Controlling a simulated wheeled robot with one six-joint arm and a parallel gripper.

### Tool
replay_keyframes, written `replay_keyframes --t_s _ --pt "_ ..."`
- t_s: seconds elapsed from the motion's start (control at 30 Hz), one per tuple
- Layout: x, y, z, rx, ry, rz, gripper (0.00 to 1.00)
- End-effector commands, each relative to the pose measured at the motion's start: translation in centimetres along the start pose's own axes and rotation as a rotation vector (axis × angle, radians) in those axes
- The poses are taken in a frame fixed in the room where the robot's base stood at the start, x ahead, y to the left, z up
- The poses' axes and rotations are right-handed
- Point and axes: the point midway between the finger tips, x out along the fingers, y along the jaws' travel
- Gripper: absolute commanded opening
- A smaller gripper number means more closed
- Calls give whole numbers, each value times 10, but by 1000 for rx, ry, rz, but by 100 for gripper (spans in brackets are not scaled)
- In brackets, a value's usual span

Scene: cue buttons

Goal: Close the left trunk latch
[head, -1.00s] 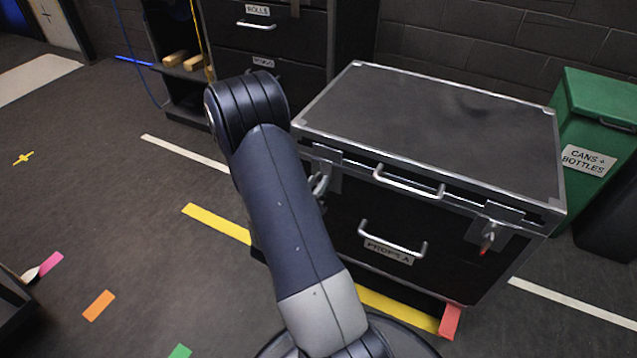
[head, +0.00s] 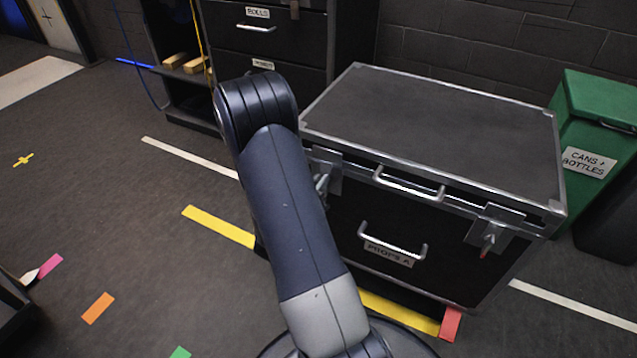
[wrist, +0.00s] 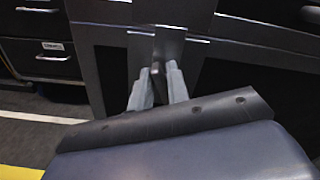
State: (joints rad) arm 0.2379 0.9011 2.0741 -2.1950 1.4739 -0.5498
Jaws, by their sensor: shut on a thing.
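The black trunk (head: 440,125) with metal edges stands with its lid down, labelled PROPS A. Its left latch (head: 327,170) is on the front, partly hidden behind my arm in the head view. In the wrist view the latch plate (wrist: 168,44) fills the upper middle. My gripper (wrist: 156,76) is at this latch, its two fingers close together on the latch lever (wrist: 157,70). The fingers hide much of the lever, so its exact angle is unclear. The right latch (head: 490,236) shows on the front right, with a red-tipped lever hanging down.
A green bin (head: 590,125) labelled CANS + BOTTLES stands close to the trunk's right. A dark drawer cabinet (head: 268,48) stands behind to the left. Yellow tape (head: 218,227) marks the floor; the floor at left is mostly clear.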

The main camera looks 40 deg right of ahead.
Motion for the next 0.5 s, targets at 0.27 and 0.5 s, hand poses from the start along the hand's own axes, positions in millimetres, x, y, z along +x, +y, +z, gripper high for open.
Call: replay_keyframes --t_s 0.27,0.5 --pt "0 0 -1 -35 3 1 0" --pt "0 1 -1 -66 4 1 0"
